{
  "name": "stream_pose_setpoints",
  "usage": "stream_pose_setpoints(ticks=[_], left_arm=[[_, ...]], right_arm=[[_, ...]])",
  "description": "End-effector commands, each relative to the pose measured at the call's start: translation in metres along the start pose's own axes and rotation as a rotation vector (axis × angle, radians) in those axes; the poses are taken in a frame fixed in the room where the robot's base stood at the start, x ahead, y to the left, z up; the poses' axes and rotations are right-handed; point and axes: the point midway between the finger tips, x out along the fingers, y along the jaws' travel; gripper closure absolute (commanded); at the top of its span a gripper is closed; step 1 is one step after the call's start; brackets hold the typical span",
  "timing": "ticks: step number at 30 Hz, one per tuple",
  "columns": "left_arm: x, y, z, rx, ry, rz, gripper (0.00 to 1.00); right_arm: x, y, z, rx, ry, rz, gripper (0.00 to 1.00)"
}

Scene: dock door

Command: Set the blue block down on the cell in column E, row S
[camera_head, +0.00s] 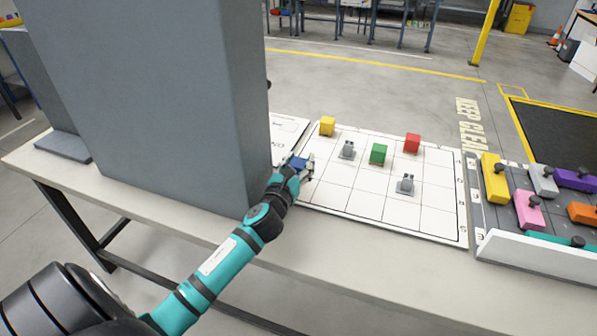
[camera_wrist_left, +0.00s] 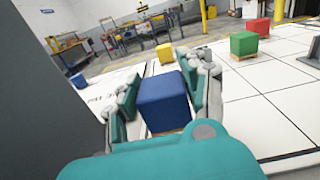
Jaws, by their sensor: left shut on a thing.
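My left gripper (camera_head: 302,168) reaches in from the left at the near left side of the white grid board (camera_head: 340,202). It is shut on the blue block (camera_wrist_left: 163,101), which sits between its two fingers in the left wrist view. The block (camera_head: 298,163) is partly hidden by the gripper in the head view. I cannot tell whether it touches the board. The grid has letters along its right edge, too small to read surely, so I cannot pick out column E, row S. My right gripper is not in view.
A yellow block (camera_head: 327,126), a green block (camera_head: 378,154), a red block (camera_head: 412,143) and two grey pieces (camera_head: 347,149) (camera_head: 406,184) stand on the board. A tall grey box (camera_head: 160,100) stands left of it. A tray (camera_head: 535,250) of coloured pieces is at right.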

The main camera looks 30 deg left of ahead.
Motion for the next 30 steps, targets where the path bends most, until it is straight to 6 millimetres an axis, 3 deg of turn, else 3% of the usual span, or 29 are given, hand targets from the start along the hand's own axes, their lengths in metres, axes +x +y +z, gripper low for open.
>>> stream_pose_setpoints(ticks=[9,22,23,27,30], left_arm=[[0.003,0.002,-0.034,-0.003,0.002,0.001,0.95],[0.003,0.002,-0.04,0.001,0.0,-0.001,0.95],[0.002,0.002,-0.039,0.001,0.0,-0.001,0.53],[0.002,0.002,-0.039,0.001,0.001,-0.001,0.35],[0.002,0.002,-0.038,0.0,0.001,-0.001,0.34]], right_arm=[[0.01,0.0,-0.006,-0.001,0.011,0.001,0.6],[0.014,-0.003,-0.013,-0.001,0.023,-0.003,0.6],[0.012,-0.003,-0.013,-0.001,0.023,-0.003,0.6],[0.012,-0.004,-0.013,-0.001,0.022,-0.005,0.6],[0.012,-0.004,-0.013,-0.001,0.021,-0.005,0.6]])
